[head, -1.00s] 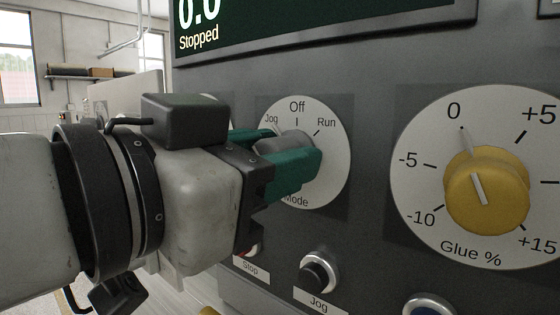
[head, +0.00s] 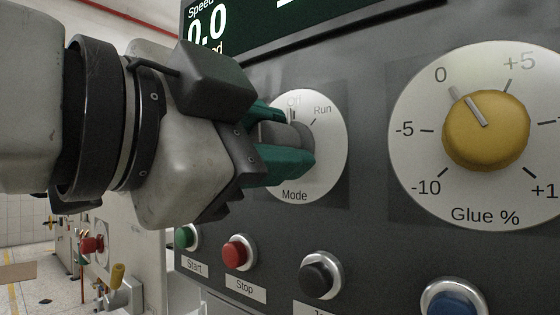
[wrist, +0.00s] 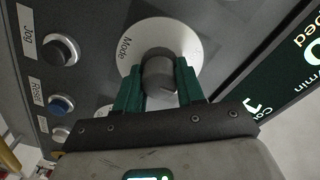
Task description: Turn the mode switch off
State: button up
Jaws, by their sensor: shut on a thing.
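The mode switch is a grey knob (head: 298,135) on a white round dial (head: 328,160) marked Off, Run and Mode. My gripper (head: 285,138) comes in from the left with its two green fingers shut on the knob, one above and one below. In the wrist view the knob (wrist: 158,74) sits between the two fingers, in front of the dial (wrist: 137,45). The knob's pointer is hidden, so I cannot tell which mark it faces. The Jog mark on the dial is hidden behind my gripper, and Off is partly covered.
A yellow Glue % knob (head: 486,130) on a large dial is to the right. Below are green Start (head: 185,238), red Stop (head: 237,252), black (head: 320,278) and blue (head: 455,304) buttons. A dark display (head: 285,32) is above.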

jog(key=shift+m, duration=0.3)
jog(key=o, duration=1)
jog(key=b+v, duration=0.2)
jog(key=v, duration=0.8)
jog(key=shift+s+a, duration=0.25)
jog(key=shift+s, duration=0.1)
